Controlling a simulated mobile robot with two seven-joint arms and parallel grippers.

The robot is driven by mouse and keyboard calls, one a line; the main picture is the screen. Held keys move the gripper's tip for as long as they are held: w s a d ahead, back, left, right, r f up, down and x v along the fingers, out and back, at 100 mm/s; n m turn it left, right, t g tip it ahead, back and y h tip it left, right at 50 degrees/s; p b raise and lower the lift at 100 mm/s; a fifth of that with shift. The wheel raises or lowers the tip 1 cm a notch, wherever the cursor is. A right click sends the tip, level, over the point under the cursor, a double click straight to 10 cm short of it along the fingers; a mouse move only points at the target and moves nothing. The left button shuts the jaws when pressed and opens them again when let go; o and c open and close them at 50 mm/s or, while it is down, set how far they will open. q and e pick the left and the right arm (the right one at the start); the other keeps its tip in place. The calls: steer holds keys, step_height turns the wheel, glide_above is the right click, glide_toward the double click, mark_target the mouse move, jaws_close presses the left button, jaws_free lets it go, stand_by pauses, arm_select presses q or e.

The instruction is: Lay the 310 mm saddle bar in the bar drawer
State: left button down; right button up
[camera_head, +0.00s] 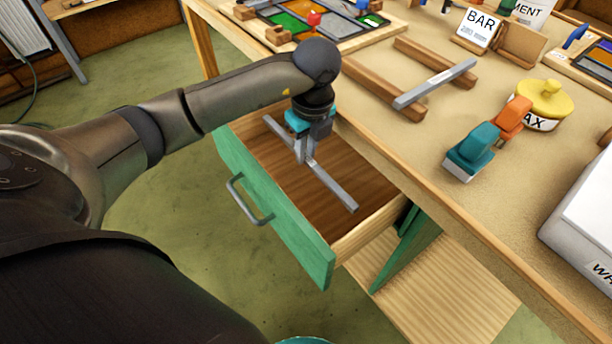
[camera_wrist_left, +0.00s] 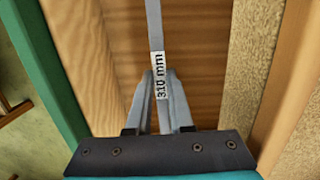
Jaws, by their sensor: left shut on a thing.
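The 310 mm saddle bar (camera_head: 333,185) is a thin grey metal bar. My left gripper (camera_head: 306,158) is shut on it near its middle, over the open bar drawer (camera_head: 288,237) with a green front. In the left wrist view the bar (camera_wrist_left: 154,25) runs up between the fingertips (camera_wrist_left: 160,85), with a white "310 mm" label. It lies along the drawer's length, above the brown wooden floor. I cannot tell whether it touches the floor. My right gripper is not in view.
Another grey bar (camera_head: 435,84) lies across two wooden rails on the workbench (camera_head: 400,150). A teal-and-orange tool (camera_head: 472,152), a yellow-lidded pot (camera_head: 543,100) and a "BAR" card (camera_head: 479,28) stand nearby. The bench edge runs close beside the drawer.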

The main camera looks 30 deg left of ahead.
mark_target(307, 157)
arm_select(q)
step_height(307, 157, down, 3)
steer(key=shift+f+b, duration=0.2)
steer(key=shift+b, duration=0.3)
steer(key=shift+f+b, duration=0.75)
steer(key=shift+f, duration=1.4)
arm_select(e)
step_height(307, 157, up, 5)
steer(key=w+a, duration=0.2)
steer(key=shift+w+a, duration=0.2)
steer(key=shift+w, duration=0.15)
arm_select(q)
steer(key=shift+f, duration=0.1)
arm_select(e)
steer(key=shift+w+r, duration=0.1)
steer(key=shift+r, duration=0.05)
arm_select(q)
steer(key=c, duration=0.8)
jaws_free()
